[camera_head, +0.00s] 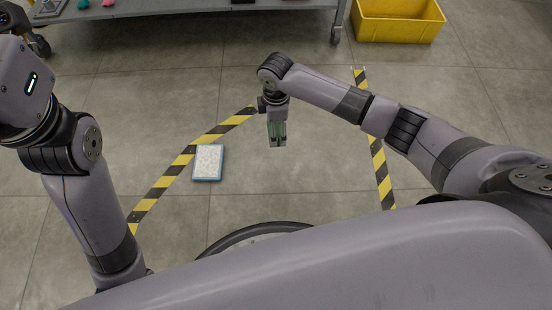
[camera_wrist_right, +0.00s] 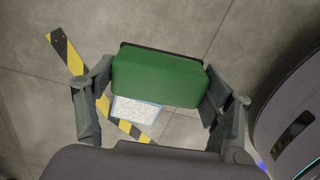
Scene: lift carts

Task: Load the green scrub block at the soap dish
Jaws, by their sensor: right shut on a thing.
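The green scrub block (camera_wrist_right: 158,78) is a green box-like block with a dark far edge, between the two fingers of my right gripper (camera_head: 277,141). The gripper is shut on it, and the fingers press on its two ends. In the head view the block is mostly hidden by the fingers. It is held above the floor. A flat blue-rimmed rectangle with a white speckled top (camera_head: 208,163) lies on the floor, left of and nearer than the gripper; I cannot tell if it is the soap dish. It also shows in the wrist view (camera_wrist_right: 135,110), beyond the block. My left gripper is out of view.
Yellow-black striped tape (camera_head: 167,180) marks the floor on both sides, and the blue-rimmed rectangle lies beside the left strip. A grey cart (camera_head: 190,7) with small items stands at the back. A yellow bin (camera_head: 398,20) is at the back right.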

